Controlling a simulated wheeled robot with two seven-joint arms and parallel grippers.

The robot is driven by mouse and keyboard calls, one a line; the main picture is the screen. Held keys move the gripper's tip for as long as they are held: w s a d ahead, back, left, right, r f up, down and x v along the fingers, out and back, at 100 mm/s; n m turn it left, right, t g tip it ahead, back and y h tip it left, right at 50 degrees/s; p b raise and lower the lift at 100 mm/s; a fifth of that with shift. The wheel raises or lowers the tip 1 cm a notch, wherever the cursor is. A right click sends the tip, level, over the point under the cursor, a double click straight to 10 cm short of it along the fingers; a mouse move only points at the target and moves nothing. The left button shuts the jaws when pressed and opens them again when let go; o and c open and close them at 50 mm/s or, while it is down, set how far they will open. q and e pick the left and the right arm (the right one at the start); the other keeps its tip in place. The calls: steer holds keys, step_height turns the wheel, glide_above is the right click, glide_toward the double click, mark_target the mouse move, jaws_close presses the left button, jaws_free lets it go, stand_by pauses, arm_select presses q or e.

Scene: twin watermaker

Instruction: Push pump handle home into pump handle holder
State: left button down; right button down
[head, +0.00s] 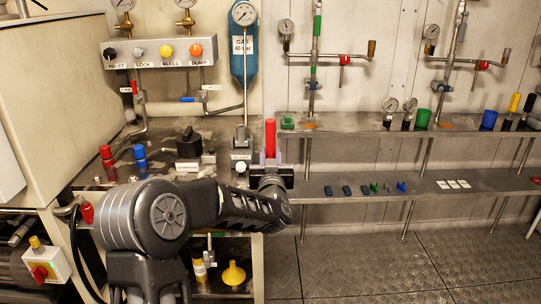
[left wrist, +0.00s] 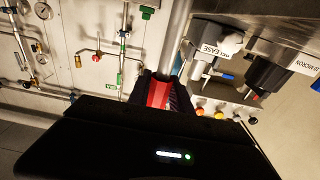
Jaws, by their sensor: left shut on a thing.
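The pump handle's red grip (head: 270,138) stands upright at the right edge of the workbench in the head view. My left gripper (head: 270,166) is shut on the pump handle, around the lower part of the red grip. In the left wrist view the red grip (left wrist: 159,94) shows between the dark fingers of my left gripper (left wrist: 160,88). The handle's lower end is hidden behind my gripper and arm. I cannot make out the pump handle holder. My right gripper is not in view.
The workbench (head: 228,135) carries red and blue valves (head: 140,157) and a black knob (head: 188,146). A blue gas cylinder (head: 243,60) stands behind. Right of the handle are an upper shelf (head: 345,124) and a lower shelf (head: 420,185) with small parts. The right floor is clear.

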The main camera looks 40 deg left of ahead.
arm_select(q)
steer(key=shift+f+b, duration=2.7)
steer(key=shift+f, duration=0.25)
steer(key=shift+r, duration=0.2)
steer(key=shift+r+p, duration=2)
steer(key=shift+r, duration=0.95)
steer(key=shift+b, duration=0.4)
